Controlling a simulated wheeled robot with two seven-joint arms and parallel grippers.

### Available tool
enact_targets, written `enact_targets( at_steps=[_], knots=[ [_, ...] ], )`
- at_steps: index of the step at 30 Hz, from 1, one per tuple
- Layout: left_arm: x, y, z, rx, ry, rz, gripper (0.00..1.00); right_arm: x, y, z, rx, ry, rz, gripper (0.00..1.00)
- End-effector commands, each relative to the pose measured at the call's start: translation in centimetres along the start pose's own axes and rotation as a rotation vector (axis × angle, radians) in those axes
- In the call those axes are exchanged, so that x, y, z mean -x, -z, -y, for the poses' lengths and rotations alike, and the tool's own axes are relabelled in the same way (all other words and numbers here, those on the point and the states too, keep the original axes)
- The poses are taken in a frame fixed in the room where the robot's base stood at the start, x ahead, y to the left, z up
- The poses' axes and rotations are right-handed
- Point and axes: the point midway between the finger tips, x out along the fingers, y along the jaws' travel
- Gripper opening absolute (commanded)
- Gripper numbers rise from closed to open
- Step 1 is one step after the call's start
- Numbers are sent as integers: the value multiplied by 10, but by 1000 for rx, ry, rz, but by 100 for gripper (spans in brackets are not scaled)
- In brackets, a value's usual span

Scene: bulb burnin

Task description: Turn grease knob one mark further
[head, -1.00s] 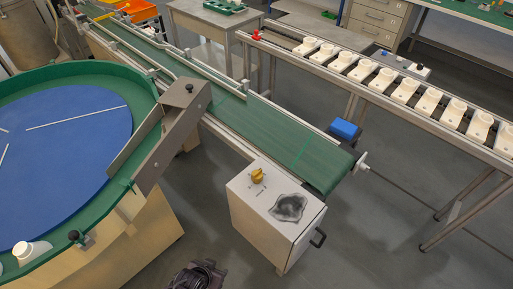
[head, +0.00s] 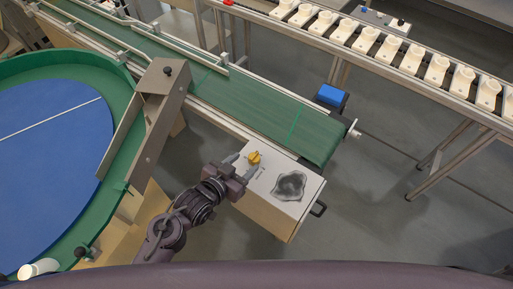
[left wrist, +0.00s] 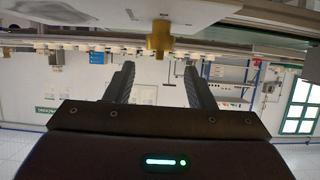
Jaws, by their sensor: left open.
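The yellow grease knob (head: 254,158) sits on the top of a white box (head: 276,205) beside the end of the green conveyor. Small marks near the knob are too small to read. My left gripper (head: 243,164) is just left of and in front of the knob, its fingers apart. In the left wrist view the knob (left wrist: 160,38) hangs in the upper middle, ahead of the open fingers (left wrist: 158,82) and not between them. The right gripper does not show.
A round blue table (head: 45,125) with green rim stands left.

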Motion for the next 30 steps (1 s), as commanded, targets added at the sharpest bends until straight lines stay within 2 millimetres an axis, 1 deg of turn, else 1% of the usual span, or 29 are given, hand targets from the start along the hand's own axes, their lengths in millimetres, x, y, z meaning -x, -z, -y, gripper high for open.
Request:
enact_targets(
  at_steps=[5,12,16,21,27,28,30],
  knots=[
    [-17,3,-2,-2,-7,-15,49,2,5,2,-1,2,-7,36],
    [-56,5,-2,-2,-7,-15,49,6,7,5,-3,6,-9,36],
    [-70,3,-2,-1,-6,-12,49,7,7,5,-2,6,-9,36],
    [-78,3,-2,-3,-6,-12,49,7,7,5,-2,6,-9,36],
    [-78,2,-2,-3,-6,-12,49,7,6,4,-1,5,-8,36],
    [-78,2,-2,-3,-6,-12,48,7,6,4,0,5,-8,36],
    [-78,2,-2,-3,-6,-12,39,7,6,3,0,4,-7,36]
  ],
)
